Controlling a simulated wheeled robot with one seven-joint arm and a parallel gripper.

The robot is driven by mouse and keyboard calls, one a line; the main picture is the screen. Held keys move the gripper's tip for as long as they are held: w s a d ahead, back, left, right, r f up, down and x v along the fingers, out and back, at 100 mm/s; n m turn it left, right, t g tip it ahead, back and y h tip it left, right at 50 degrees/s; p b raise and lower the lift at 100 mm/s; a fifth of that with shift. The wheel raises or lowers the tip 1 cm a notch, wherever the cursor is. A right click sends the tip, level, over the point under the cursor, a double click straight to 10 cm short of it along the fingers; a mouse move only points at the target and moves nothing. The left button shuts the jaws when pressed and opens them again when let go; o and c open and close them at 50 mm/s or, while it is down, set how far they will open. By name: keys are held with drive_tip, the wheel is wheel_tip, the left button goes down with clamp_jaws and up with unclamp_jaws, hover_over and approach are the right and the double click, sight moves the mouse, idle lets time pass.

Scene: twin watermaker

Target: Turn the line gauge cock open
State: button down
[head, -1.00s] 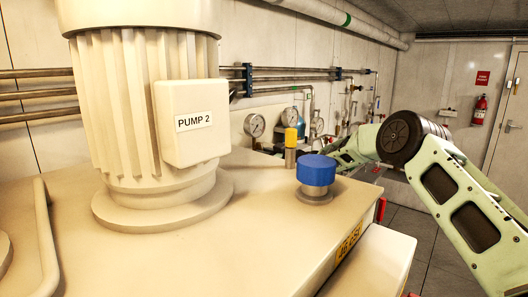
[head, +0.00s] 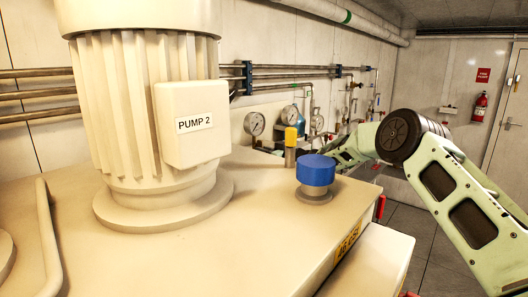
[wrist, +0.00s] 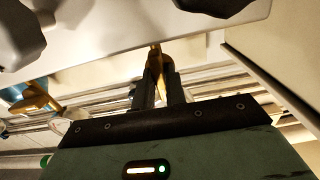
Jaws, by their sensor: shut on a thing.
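In the wrist view, my gripper (wrist: 161,84) is shut on a slim yellow lever (wrist: 155,61), which stands between its two dark fingers. I take this lever to be the line gauge cock's handle; its valve body is hidden. A second yellow handle (wrist: 37,97) shows at the left of the wrist view, apart from the fingers. In the head view, round gauges (head: 254,123) stand along the back wall, beyond the cream housing. My gripper is hidden there, behind the housing and my own pale green arm.
The cream housing with the PUMP 2 motor (head: 158,115) fills the near left. A blue cap (head: 316,171) and a yellow-topped fitting (head: 291,146) stand on it. Pipes (head: 290,72) run along the wall. A fire extinguisher (head: 480,106) hangs near the door at right.

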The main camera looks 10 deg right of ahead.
drive_tip(key=c, duration=1.4)
unclamp_jaws()
drive_tip(key=shift+c, duration=0.2)
drive_tip(key=b+v, duration=0.6)
drive_tip(key=v, duration=1.1)
drive_tip(key=shift+s+d, duration=0.15)
